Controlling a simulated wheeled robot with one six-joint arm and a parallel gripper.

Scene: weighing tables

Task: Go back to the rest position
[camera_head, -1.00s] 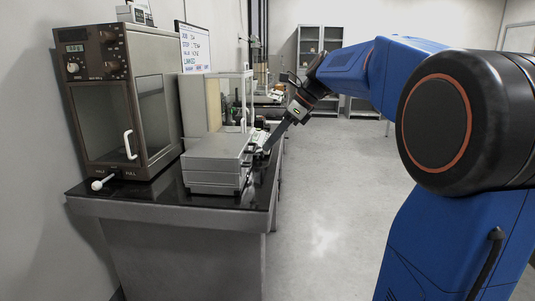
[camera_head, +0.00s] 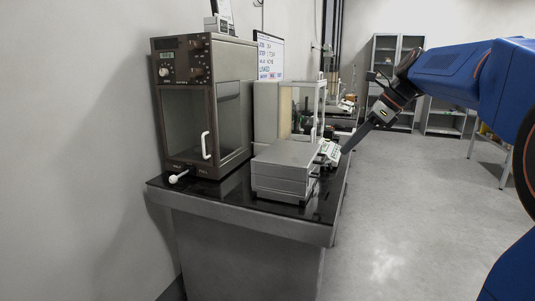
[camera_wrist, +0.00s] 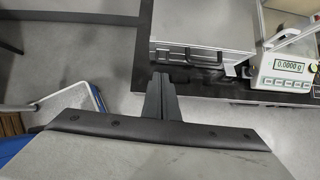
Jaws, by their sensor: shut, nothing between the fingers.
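My gripper (camera_head: 345,150) is at the end of my blue arm, pointing down and left beside the right edge of the dark-topped bench (camera_head: 230,200). Its dark fingers are together with nothing between them.
A brown oven (camera_head: 205,105) with a glass door and white handle stands on the bench's left. The grey case (camera_head: 285,170) sits at the front right. A whiteboard (camera_head: 270,55) hangs on the wall. Open floor (camera_head: 420,220) lies right of the bench; shelves (camera_head: 395,75) stand far back.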

